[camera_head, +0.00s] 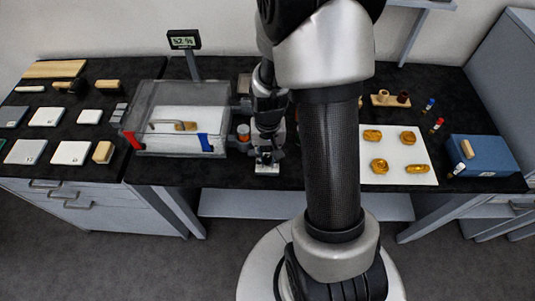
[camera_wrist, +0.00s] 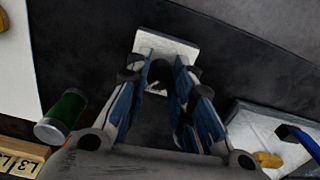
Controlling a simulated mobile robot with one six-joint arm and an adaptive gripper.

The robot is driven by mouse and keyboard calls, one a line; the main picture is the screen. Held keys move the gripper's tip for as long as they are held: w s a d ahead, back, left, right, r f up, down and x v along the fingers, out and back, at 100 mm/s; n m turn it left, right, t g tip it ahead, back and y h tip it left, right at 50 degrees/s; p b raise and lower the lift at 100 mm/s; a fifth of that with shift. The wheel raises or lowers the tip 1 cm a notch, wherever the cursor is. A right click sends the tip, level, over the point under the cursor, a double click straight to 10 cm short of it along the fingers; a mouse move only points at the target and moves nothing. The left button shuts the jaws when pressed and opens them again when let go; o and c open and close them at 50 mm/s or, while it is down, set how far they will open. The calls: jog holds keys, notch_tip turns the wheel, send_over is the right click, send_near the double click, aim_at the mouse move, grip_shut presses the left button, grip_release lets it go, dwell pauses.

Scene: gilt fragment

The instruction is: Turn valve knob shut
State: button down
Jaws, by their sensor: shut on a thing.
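My gripper (camera_wrist: 157,88) points down over the bench in the wrist view, its blue-padded fingers closed around a dark rounded thing (camera_wrist: 160,72), which appears to be the valve knob. The knob sits at a white plate (camera_wrist: 187,52) with small dark marks near the fingertips. The fingers hide most of the knob, so its turn angle cannot be read. In the head view, my gripper (camera_head: 267,157) is low at the bench's front edge, with the white plate (camera_head: 267,170) just under it. The knob cannot be made out there.
A white board (camera_head: 400,172) with several golden pieces lies to the right, partly behind my arm. A green cylinder (camera_wrist: 62,112) and a labelled wooden block (camera_wrist: 20,160) stand near my gripper.

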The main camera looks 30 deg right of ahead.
aim_at(268, 157)
jog(key=n, duration=0.4)
jog(key=shift+n, duration=0.3)
jog(key=shift+n+p, duration=0.3)
jog(key=shift+n, duration=1.6)
jog(key=c, duration=1.4)
grip_release()
jog(key=shift+o, duration=0.2)
notch_tip(268, 157, up, 12)
